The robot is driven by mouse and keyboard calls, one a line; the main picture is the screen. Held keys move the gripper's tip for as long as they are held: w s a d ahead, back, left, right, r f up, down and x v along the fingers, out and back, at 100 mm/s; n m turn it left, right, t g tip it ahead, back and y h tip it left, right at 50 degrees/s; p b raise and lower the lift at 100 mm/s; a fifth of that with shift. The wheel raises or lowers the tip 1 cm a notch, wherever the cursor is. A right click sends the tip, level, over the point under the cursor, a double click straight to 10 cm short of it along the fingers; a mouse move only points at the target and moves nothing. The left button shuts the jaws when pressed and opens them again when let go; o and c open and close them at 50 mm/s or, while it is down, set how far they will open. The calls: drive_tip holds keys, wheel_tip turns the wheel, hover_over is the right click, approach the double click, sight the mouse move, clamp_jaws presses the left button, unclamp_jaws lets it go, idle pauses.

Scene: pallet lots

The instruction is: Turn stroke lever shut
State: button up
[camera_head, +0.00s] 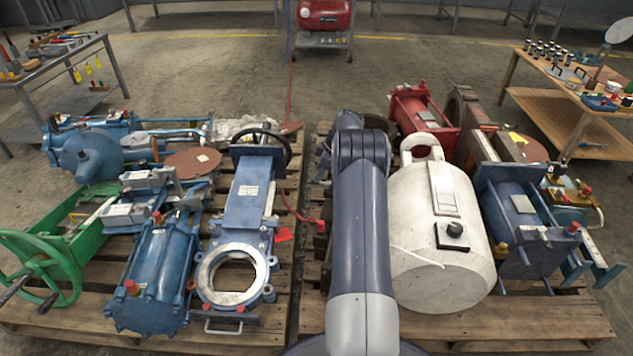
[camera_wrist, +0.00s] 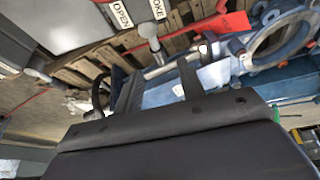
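In the wrist view a lever with a pale grey rounded end (camera_wrist: 147,30) stands beside a white label reading OPEN (camera_wrist: 121,14). A second label (camera_wrist: 158,8) is cut by the top edge and shows only "OKE". I take this as the stroke lever; how far it is turned is unclear. My gripper (camera_wrist: 160,88) shows as two dark fingers spread apart, with nothing seen between them. The lever lies beyond the fingers, apart from them in the picture. In the head view my arm hides the gripper, and I cannot make out the lever there.
A blue gate valve (camera_head: 245,215) with a dark handwheel and a blue cylinder (camera_head: 158,270) lie on the left pallet. A white tank (camera_head: 430,270) and a blue unit (camera_head: 512,225) stand on the right pallet. A narrow gap separates the pallets. Tables flank both sides.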

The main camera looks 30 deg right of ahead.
sight(320, 184)
drive_tip(key=shift+b+x, duration=0.45)
drive_tip(key=shift+x, duration=1.25)
clamp_jaws()
